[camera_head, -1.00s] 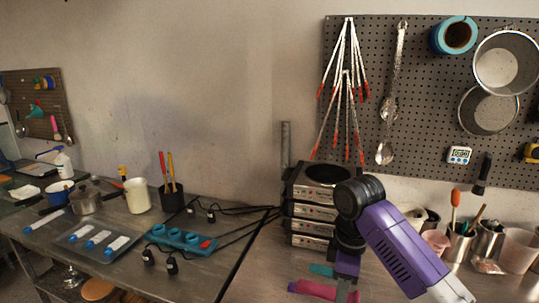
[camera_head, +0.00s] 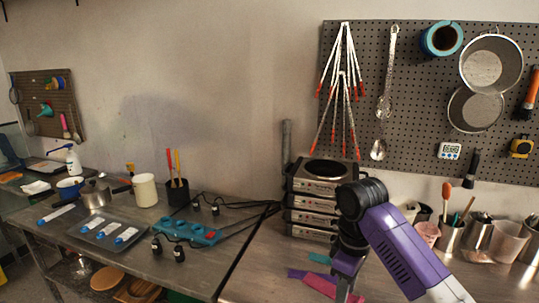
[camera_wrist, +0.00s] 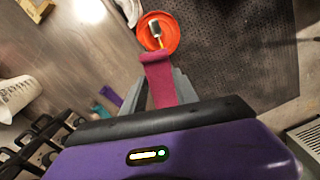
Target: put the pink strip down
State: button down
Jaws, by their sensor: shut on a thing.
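My gripper (camera_wrist: 160,95) is shut on the pink strip (camera_wrist: 161,78), which sticks out beyond the fingertips in the wrist view. In the head view the pink strip (camera_head: 322,284) shows just left of my gripper (camera_head: 345,290), low in the picture over the right bench. A purple strip (camera_head: 297,273) and a teal strip (camera_head: 320,258) lie on the bench behind it. Both also show at the left in the wrist view, the purple one (camera_wrist: 111,96) and the teal one (camera_wrist: 97,108). I cannot tell how high the pink strip is above the bench.
Stacked hot plates (camera_head: 322,175) stand at the bench's back, behind the strips. Cups and tool holders (camera_head: 451,236) stand to the right. An orange-red round container (camera_wrist: 172,33) with a brush-like thing in it shows beyond the pink strip. Bare bench (camera_head: 262,275) shows left of the strips.

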jog(key=s+d+f+m+b, duration=0.1)
jog(key=s+f+m+b, duration=0.1)
jog(key=s+f, duration=0.4)
jog(key=s+f+m+b, duration=0.2)
jog(key=s+f+m, duration=0.3)
jog(key=f, duration=0.7)
jog(key=s+d+f+m+b, duration=0.1)
jog(key=s+f+m+b, duration=0.2)
jog(key=s+f, duration=0.4)
notch_tip(320, 180, down, 3)
jog(key=shift+s+d+r, duration=0.15)
jog(key=shift+s+d, duration=0.15)
jog(key=shift+s, duration=0.05)
